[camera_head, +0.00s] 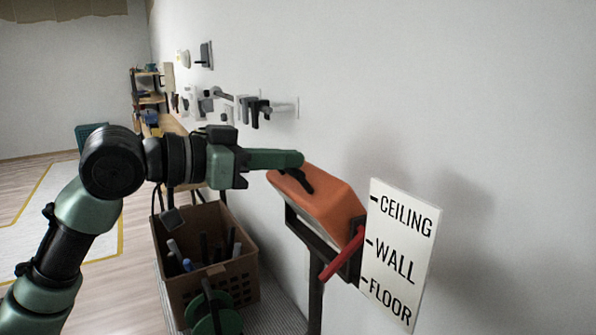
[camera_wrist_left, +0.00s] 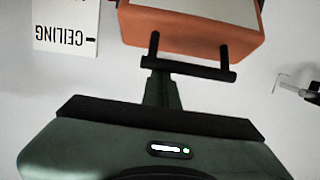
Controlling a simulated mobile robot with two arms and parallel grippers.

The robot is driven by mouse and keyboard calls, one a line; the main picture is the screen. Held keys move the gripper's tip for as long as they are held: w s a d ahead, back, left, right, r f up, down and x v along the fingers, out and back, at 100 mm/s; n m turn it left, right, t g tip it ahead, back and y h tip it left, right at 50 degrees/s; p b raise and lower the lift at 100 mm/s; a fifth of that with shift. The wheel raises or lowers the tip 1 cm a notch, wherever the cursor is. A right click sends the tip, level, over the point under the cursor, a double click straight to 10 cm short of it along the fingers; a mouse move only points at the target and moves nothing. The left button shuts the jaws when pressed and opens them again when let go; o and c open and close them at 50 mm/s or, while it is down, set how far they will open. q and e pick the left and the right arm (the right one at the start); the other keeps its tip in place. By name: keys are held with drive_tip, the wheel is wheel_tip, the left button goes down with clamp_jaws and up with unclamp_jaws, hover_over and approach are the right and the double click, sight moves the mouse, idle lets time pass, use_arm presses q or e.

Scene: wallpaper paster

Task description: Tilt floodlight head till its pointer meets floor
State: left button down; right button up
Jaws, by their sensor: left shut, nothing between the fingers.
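The orange floodlight head (camera_head: 325,203) sits on a dark post beside the wall, its front facing down and left. A black bar handle (camera_head: 298,181) stands off its upper side; the handle also shows in the left wrist view (camera_wrist_left: 190,70). A red pointer (camera_head: 343,254) slants across the head's right side, its upper end near the sign's left edge, a little above the WALL mark. The white sign (camera_head: 405,250) reads CEILING, WALL, FLOOR from top to bottom. My left gripper (camera_head: 302,160) is shut and empty, its tips at the handle; I cannot tell whether they touch.
A brown crate (camera_head: 215,285) with tools stands below my left arm. A green reel (camera_head: 212,312) is in front of it. Wall fittings (camera_head: 262,110) and a wooden bench (camera_head: 172,128) lie farther back along the wall. The floor at left is open.

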use_arm(q)
drive_tip(key=shift+s+a+f+b, duration=0.3)
drive_tip(key=shift+a+f+b, duration=0.05)
drive_tip(key=shift+f, duration=0.15)
drive_tip(key=shift+s+a+f+b, duration=0.3)
drive_tip(key=shift+f+b, duration=0.05)
drive_tip(key=shift+f, duration=0.1)
use_arm(e)
drive_tip(key=shift+s+a+f, duration=0.15)
drive_tip(key=shift+s+f, duration=0.35)
drive_tip(key=shift+f, duration=0.05)
drive_tip(key=shift+s+a+f, duration=0.15)
drive_tip(key=shift+s+f, duration=0.35)
drive_tip(key=shift+f, duration=0.05)
use_arm(q)
drive_tip(key=shift+f, duration=0.2)
use_arm(e)
drive_tip(key=shift+w, duration=0.25)
